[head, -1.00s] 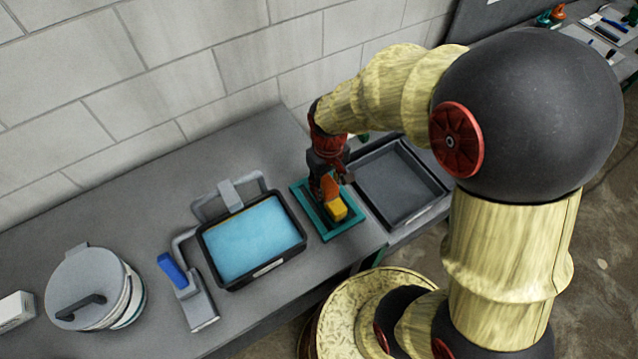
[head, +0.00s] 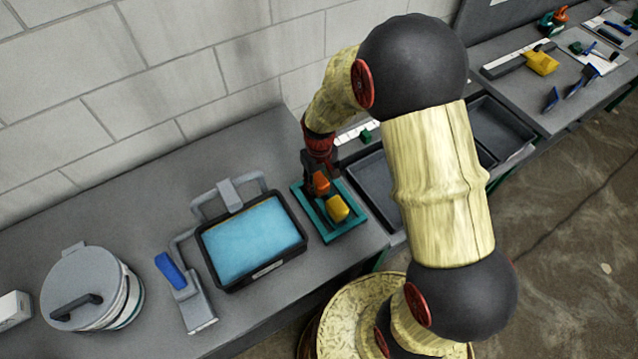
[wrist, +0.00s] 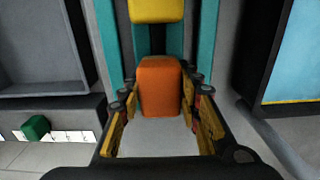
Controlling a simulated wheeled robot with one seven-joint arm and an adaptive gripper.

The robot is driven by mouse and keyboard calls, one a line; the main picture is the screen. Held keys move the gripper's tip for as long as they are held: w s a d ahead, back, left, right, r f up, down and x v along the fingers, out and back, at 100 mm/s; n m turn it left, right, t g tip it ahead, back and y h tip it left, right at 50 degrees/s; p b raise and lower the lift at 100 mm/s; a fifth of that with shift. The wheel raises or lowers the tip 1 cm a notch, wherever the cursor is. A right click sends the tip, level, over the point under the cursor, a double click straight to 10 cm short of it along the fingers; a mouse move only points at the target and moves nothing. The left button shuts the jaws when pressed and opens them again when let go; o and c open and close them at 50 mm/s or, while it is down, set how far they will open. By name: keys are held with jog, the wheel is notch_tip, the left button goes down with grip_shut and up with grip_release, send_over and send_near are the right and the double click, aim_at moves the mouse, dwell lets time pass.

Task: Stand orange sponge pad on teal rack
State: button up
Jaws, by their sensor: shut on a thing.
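The teal rack (head: 349,231) lies on the bench, right of the blue-filled tray. A yellow block (head: 338,208) stands in its front part; part of it shows at the top of the wrist view (wrist: 157,10). The orange sponge pad (head: 321,183) is upright at the rack's back part, behind the yellow block. My gripper (wrist: 160,95) is shut on the orange sponge pad (wrist: 160,85), with a finger on each side. In the wrist view the teal rails (wrist: 205,45) run on both sides of the pad. Whether the pad's lower edge touches the rack is hidden.
A black tray with a blue pad (head: 250,240) stands close left of the rack. A grey tray (head: 372,185) is close on its right. A blue-handled tool (head: 185,290) and a round lidded pot (head: 85,285) are farther left. The block wall is behind.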

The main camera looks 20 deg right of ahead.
jog(key=o, duration=1)
jog(key=shift+o, duration=0.2)
notch_tip(320, 180, up, 12)
jog(key=shift+f+p, duration=0.1)
jog(key=shift+p, duration=0.7)
notch_tip(320, 180, up, 6)
jog(key=t, duration=0.1)
send_over(319, 179)
jog(key=s, duration=0.2)
jog(key=s+r+m+t, duration=0.2)
jog(key=s+r+t, duration=0.2)
jog(key=s+r, duration=1.2)
jog(key=shift+s+t, duration=0.3)
jog(key=shift+s, duration=0.5)
